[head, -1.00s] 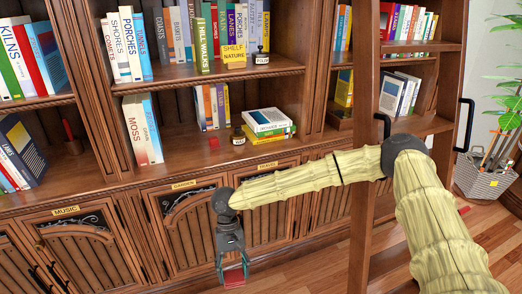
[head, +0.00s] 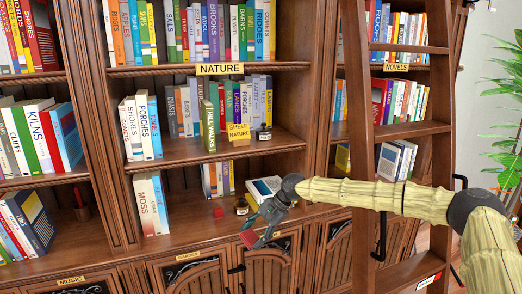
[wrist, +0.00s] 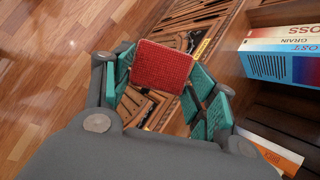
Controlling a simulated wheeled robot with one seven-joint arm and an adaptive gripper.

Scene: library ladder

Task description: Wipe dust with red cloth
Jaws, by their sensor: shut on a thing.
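My gripper (head: 256,231) is shut on a red cloth (head: 249,239), which looks like a small folded square pad. In the wrist view the cloth (wrist: 162,66) sits between the green-padded fingers. In the head view my gripper hangs in front of the lower shelf's (head: 185,222) front edge, above the cabinet doors. I see no clear gap or contact between cloth and shelf. Dust cannot be made out in either view.
On the lower shelf are a small red block (head: 218,212), a dark jar (head: 241,206) and books (head: 151,204). Above, a yellow sign (head: 238,131) stands beside another jar (head: 263,133). A wooden ladder (head: 359,150) stands right, behind my arm.

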